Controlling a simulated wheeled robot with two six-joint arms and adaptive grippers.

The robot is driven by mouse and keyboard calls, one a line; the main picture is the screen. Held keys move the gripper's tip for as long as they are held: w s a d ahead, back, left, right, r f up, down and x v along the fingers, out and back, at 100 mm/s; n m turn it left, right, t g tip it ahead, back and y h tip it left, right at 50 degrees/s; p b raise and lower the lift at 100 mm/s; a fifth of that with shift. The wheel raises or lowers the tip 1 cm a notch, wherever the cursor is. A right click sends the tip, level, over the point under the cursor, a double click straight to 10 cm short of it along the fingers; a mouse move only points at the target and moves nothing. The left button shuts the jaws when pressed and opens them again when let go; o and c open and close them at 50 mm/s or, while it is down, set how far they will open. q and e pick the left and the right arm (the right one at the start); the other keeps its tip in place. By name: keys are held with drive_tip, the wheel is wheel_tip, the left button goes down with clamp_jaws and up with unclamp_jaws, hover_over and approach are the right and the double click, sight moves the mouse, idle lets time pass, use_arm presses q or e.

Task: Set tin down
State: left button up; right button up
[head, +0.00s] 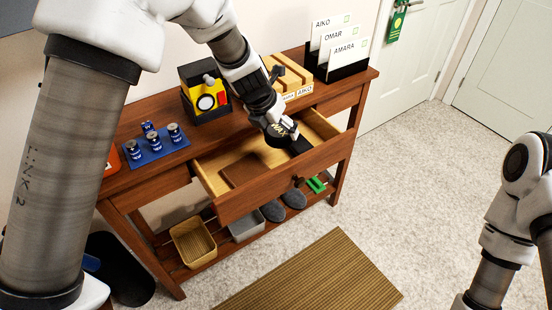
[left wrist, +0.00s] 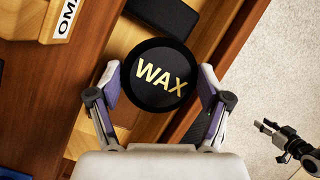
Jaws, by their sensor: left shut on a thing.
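The tin is round and black with WAX in gold on its lid (left wrist: 162,76). My left gripper (left wrist: 160,88) is shut on it, a finger on each side. In the head view, the left gripper (head: 281,130) holds the tin (head: 275,139) over the right part of the open drawer (head: 263,196). I cannot tell whether the tin touches anything below. My right gripper shows small at the right of the left wrist view (left wrist: 268,141), empty with its fingers apart.
A brown flat item (head: 240,170) lies in the drawer, and a black item (head: 299,145) lies at its right.

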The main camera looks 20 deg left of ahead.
use_arm(q)
drive_tip(key=b, duration=0.2)
hover_over(281, 160)
drive_tip(key=s, duration=0.1)
drive_tip(key=f, duration=0.6)
drive_tip(key=shift+s+a, duration=0.1)
drive_tip(key=shift+a, duration=0.25)
wheel_tip(281, 160, down, 4)
drive_tip(key=shift+s+r+b, duration=0.1)
drive_tip(key=shift+s+b, duration=0.05)
drive_tip(key=shift+b, duration=1)
drive_tip(key=shift+c, duration=0.7)
drive_tip(key=o, duration=1.4)
drive_tip(key=shift+c, duration=0.2)
use_arm(e)
drive_tip(key=f, duration=0.5)
drive_tip(key=shift+w+f, duration=0.3)
drive_tip(key=shift+f, duration=0.05)
drive_tip(key=shift+r, duration=0.1)
